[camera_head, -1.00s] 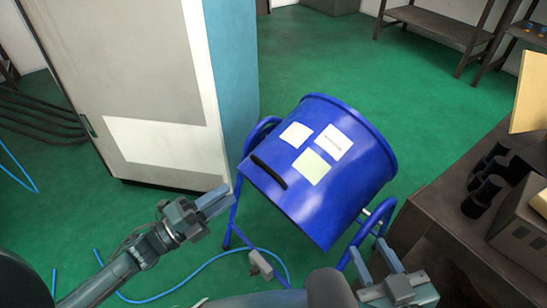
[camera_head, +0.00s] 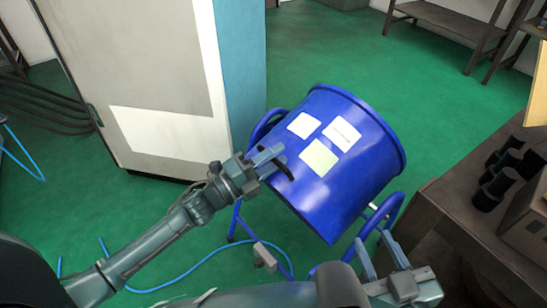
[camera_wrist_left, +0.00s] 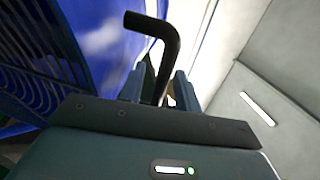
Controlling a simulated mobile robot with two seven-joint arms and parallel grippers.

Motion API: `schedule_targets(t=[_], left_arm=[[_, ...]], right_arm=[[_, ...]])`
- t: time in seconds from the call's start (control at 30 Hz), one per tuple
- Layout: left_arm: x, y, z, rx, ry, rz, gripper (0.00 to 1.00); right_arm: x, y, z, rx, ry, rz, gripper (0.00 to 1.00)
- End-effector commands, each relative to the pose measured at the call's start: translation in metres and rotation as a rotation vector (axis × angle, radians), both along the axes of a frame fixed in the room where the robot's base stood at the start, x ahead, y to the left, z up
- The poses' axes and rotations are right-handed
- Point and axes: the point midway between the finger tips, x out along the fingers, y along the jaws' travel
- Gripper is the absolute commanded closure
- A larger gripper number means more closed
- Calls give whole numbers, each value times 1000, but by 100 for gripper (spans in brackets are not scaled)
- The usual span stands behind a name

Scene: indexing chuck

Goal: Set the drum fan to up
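The drum fan is a blue drum (camera_head: 335,190) on a blue tube stand (camera_head: 388,212), tilted, with pale labels on its side. A black bent handle (camera_head: 284,172) sits on the drum's left side, partly hidden by my left gripper. My left gripper (camera_head: 272,163) is at this handle. In the left wrist view, the handle (camera_wrist_left: 160,45) reaches between the two open fingers (camera_wrist_left: 160,90), with gaps visible beside it. The fan's dark slatted grille (camera_wrist_left: 35,55) is at the left there. My right gripper (camera_head: 382,255) is open and empty, in front of the stand's right side.
A pale cabinet (camera_head: 150,70) with a blue side stands behind and left of the fan. A dark bench (camera_head: 455,215) with black cylinders (camera_head: 495,185) is close at the right. A blue cable (camera_head: 205,262) lies on the green floor. Floor behind the fan is clear.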

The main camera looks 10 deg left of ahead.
Motion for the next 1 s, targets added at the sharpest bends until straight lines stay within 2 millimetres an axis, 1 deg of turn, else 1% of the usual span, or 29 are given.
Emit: schedule_targets(t=[0.07,0.4,0.47,0.87,1.0], left_arm=[[0,0,0,0,0,0,68],[0,0,0,-1,-1,0,96],[0,0,0,-1,-1,0,100],[0,0,0,0,0,0,100],[1,0,4,5,6,0,100]], right_arm=[[0,0,0,0,0,0,64],[0,0,0,-3,-1,2,64],[0,0,0,-4,-1,3,64],[0,0,0,-4,-2,4,64],[0,-1,3,-6,12,2,64]])
